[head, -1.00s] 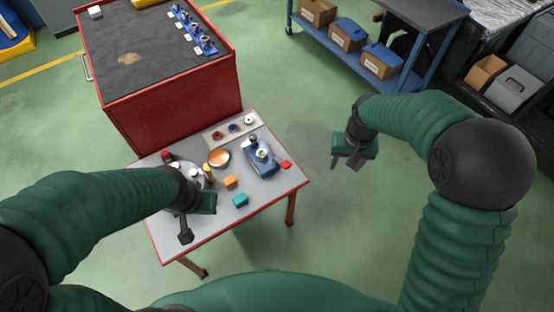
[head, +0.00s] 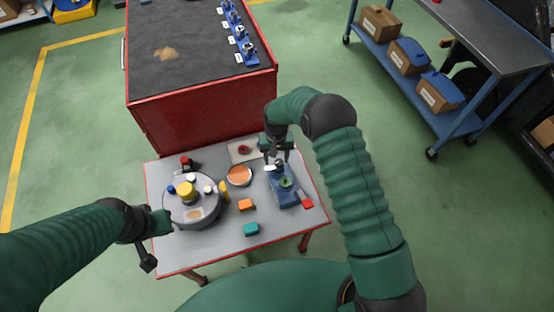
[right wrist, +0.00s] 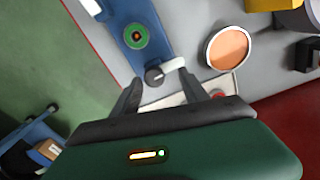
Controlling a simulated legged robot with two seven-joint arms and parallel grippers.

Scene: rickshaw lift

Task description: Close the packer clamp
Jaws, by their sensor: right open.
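The packer clamp is a blue device (head: 287,196) with a green ring on top and a pale lever at its far end, on the right part of the small grey table (head: 215,255). In the right wrist view its blue body (right wrist: 122,22) carries the green ring (right wrist: 135,37), and the pale lever (right wrist: 172,66) sticks out from a dark pivot. My right gripper (head: 274,158) is over the lever end; in the wrist view its open fingers (right wrist: 160,88) straddle the lever area, contact unclear. My left gripper (head: 150,243) is at the table's left front edge, apart from the clamp; its opening is unclear.
A round grey turntable (head: 207,213) with small items stands on the table's left. An orange-filled dish (head: 239,175), orange block (head: 246,204), teal block (head: 251,229) and red block (head: 308,203) lie near the clamp. A red cabinet (head: 200,112) stands behind.

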